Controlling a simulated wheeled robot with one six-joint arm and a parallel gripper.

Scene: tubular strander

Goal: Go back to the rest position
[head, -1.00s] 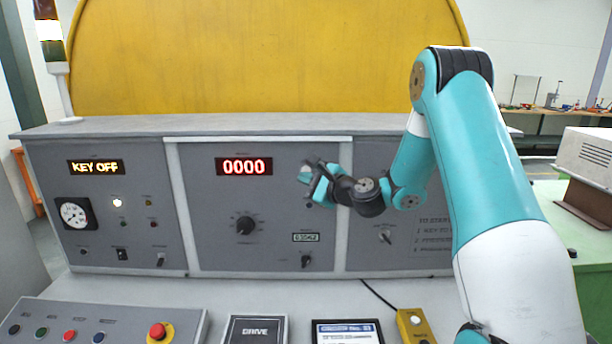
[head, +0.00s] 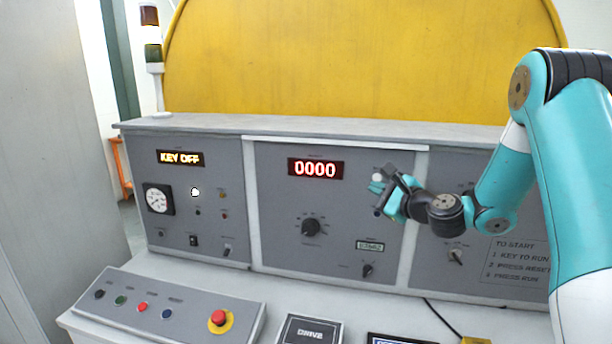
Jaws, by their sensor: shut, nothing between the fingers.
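My gripper (head: 381,196) is shut and empty. It is held in the air in front of the grey control console (head: 275,215), to the right of the red "0000" display (head: 315,168). It appears apart from the panel. My teal and white arm comes in from the right edge and hides part of the right panel. The left display (head: 180,158) reads "KEY OFF". A large black knob (head: 311,227) sits on the middle panel, and a smaller knob (head: 367,270) sits lower right of it.
A sloped button box (head: 165,308) with a red emergency stop (head: 218,317) stands on the desk at the lower left. A "DRIVE" box (head: 310,332) lies beside it. A yellow guard (head: 350,70) rises behind the console. A grey wall (head: 55,150) stands at the left.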

